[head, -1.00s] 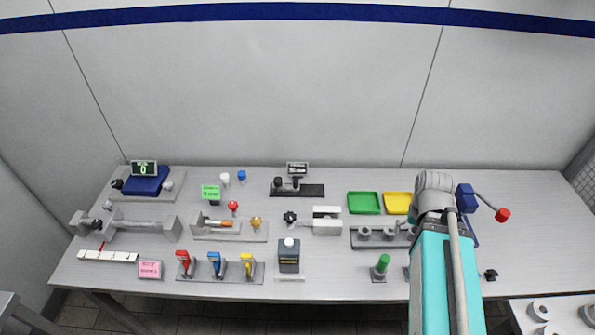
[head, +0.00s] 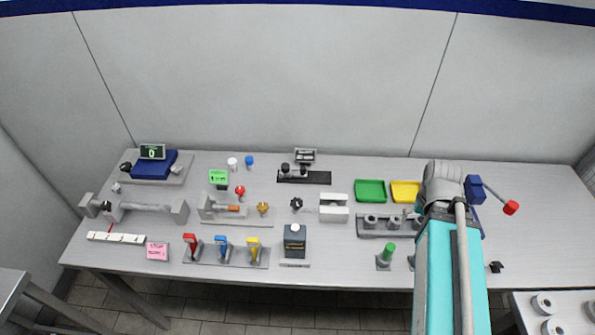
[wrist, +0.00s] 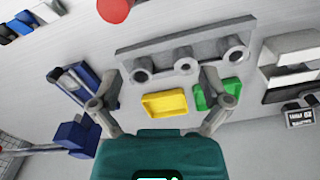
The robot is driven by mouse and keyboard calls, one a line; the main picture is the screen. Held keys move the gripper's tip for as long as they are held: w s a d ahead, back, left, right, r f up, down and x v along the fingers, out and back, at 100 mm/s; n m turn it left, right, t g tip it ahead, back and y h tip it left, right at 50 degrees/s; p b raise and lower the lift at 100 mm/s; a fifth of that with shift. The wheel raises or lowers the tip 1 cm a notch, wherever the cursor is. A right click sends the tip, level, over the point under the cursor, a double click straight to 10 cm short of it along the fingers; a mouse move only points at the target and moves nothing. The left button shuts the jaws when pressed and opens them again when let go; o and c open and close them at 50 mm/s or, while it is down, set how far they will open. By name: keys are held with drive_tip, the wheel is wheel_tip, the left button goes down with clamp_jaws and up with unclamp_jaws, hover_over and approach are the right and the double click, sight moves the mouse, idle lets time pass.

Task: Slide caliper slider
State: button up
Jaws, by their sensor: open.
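What looks like the caliper is a dark rail with a black slider block (head: 303,170) at the back middle of the bench in the head view. A small display (head: 305,156) stands behind it. In the wrist view, the display (wrist: 301,116) shows at the right edge, beside a dark bar that is partly cut off. My gripper (wrist: 160,76) is open and empty, its two fingers spread wide. It is well apart from the slider, over the right part of the bench. In the head view my arm hides the gripper.
A yellow tray (head: 406,191) and a green tray (head: 370,191) lie right of the rail. A grey holder with round sockets (head: 372,226) is before them. A blue block with a red-tipped lever (head: 511,207) stands farther right. Several fixtures fill the left side.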

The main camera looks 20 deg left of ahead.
drive_tip(key=shift+w, duration=0.1)
drive_tip(key=c, duration=0.4)
drive_tip(key=shift+w+a, duration=0.3)
drive_tip(key=shift+c, duration=0.2)
wheel_tip(320, 180, up, 4)
drive_tip(key=n+p, duration=0.4)
drive_tip(key=n, duration=0.8)
hover_over(303, 168)
drive_tip(key=shift+w+r, duration=0.1)
wheel_tip(303, 168, down, 14)
drive_tip(key=b, duration=1.3)
drive_tip(key=shift+r+b, duration=0.1)
drive_tip(key=shift+b, duration=0.2)
